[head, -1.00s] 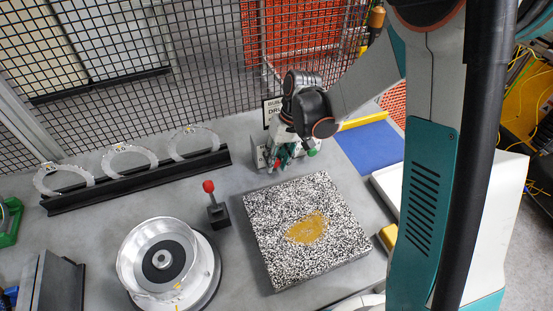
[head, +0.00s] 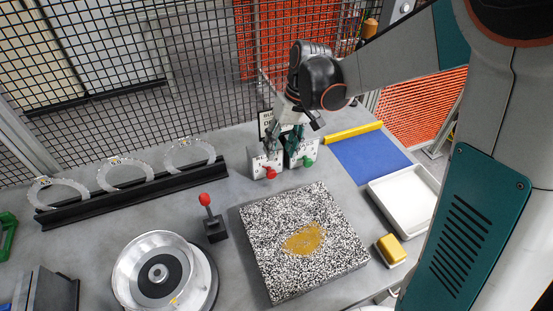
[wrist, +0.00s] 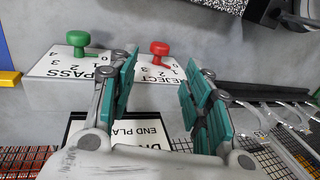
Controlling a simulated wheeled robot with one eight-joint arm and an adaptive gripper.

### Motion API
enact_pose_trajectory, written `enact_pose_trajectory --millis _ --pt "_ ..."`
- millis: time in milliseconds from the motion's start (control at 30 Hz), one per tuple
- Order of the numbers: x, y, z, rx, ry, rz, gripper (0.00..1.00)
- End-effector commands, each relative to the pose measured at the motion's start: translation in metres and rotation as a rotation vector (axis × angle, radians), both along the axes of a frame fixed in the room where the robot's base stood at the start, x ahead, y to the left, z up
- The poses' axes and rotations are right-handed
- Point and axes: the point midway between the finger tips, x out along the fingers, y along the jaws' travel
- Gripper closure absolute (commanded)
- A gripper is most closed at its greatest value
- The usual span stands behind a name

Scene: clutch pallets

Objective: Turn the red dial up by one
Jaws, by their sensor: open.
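The red dial (head: 270,173) sits on a white panel (head: 258,162) at the back of the table. In the wrist view, this dial (wrist: 160,48) stands on the panel marked REJECT, with printed numbers beside it; its exact setting is unclear. A green dial (head: 308,161) stands to its right in the head view, on the panel marked PASS in the wrist view. My gripper (head: 284,143) is above and behind the dials, its teal fingers spread and empty. In the wrist view, the red dial appears beyond the gap between the fingertips (wrist: 160,66), apart from them.
A speckled block (head: 262,215) with a yellow patch lies in front of the dials. A red-knobbed lever (head: 214,230) stands left of it. A black rack (head: 130,191) with rings is at the left; a white tray (head: 376,196) is at the right. Mesh fencing is behind.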

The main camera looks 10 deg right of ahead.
Motion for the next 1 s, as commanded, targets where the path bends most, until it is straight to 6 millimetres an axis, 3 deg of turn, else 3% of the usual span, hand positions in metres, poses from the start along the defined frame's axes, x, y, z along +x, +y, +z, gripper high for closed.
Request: enact_pose_trajectory --millis 200,767,1000 --pt "0.001 -0.006 0.021 0.0 0.0 0.0 0.55" --pt "0.001 -0.006 0.024 -0.001 -0.001 0.0 0.55" --pt "-0.014 -0.013 0.04 -0.021 -0.054 -0.032 0.55"
